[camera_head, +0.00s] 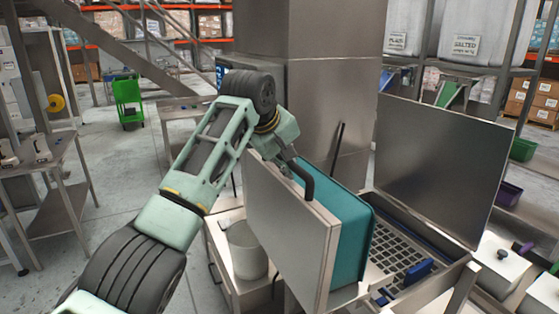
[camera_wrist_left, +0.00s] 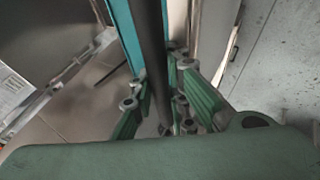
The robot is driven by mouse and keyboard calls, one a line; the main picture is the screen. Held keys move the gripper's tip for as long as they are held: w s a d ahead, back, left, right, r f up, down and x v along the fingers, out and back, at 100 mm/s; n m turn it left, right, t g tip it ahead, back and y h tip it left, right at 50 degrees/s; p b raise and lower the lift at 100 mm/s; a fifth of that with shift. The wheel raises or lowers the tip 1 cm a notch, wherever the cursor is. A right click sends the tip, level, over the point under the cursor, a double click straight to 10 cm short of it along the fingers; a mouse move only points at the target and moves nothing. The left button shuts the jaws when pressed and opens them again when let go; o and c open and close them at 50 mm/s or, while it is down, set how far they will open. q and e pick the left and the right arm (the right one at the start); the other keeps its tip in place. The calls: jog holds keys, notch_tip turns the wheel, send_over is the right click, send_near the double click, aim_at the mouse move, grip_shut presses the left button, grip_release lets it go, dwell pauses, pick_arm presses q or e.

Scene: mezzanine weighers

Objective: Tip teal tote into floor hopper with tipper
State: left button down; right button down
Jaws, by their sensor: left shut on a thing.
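The teal tote (camera_head: 352,235) stands tipped on its side against the tipper's upright metal plate (camera_head: 290,225), with its far side towards the hopper. A teal edge also shows in the left wrist view (camera_wrist_left: 121,30). The floor hopper's perforated grate (camera_head: 405,250) lies right of the tote, with a raised metal panel (camera_head: 440,165) behind it. My left gripper (camera_head: 292,160) is shut on the tipper's dark handle (camera_head: 306,182) at the plate's top edge. The dark bar runs between its green fingers (camera_wrist_left: 160,105) in the left wrist view. The tote's inside is hidden. My right gripper is out of view.
A blue object (camera_head: 418,272) lies by the grate. A steel column (camera_head: 325,100) rises behind the tipper. A metal table (camera_head: 45,170) stands at left, with open floor (camera_head: 130,180) between.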

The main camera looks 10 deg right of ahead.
pick_arm(q)
jog(key=shift+f, duration=0.25)
jog(key=c, duration=1.7)
grip_release()
jog(key=shift+d, duration=0.1)
jog(key=shift+r, duration=0.1)
